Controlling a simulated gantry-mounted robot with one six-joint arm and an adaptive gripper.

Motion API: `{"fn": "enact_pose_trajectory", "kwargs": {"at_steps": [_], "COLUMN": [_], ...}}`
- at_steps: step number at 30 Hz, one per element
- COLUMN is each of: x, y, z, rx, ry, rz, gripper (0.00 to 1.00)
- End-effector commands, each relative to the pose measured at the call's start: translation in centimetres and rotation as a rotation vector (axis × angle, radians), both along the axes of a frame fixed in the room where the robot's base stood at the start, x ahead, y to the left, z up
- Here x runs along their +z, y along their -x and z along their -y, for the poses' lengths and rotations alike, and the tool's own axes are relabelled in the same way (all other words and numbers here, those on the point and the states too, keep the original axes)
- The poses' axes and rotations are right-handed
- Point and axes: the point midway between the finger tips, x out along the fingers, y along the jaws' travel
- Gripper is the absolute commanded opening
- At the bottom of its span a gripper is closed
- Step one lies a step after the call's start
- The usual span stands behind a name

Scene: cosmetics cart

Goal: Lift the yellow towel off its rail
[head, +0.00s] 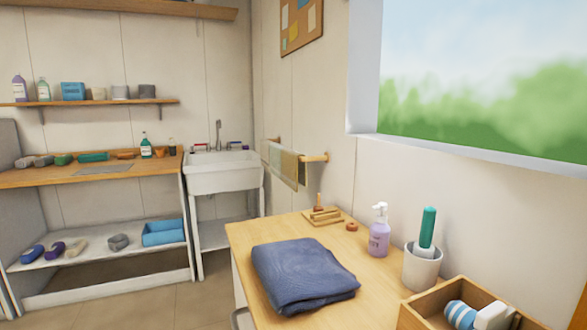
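A wooden rail (313,158) is fixed to the right-hand wall, just right of the white sink. Cloths hang over it side by side. The one nearest me is a dull yellow-tan towel (289,168), hanging straight down. A paler grey-green cloth (270,157) hangs behind it, further along the rail. The towel is small and seen at a slant, so its far edge and wall side are hidden. My gripper is not in view.
The white sink (222,178) stands beyond.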

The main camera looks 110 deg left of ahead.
Motion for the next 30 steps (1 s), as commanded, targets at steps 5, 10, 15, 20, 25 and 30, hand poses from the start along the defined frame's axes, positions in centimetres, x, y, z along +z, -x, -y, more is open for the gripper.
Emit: {"fn": "enact_pose_trajectory", "kwargs": {"at_steps": [5,10,15,20,25,30], "x": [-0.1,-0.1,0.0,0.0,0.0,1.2], "y": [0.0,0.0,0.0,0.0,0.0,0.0], "z": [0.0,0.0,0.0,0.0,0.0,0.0], "rx": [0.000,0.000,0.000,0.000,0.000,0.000], "ry": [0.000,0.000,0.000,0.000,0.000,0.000], "rz": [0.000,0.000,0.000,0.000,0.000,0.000], "gripper": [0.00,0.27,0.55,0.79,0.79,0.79]}}
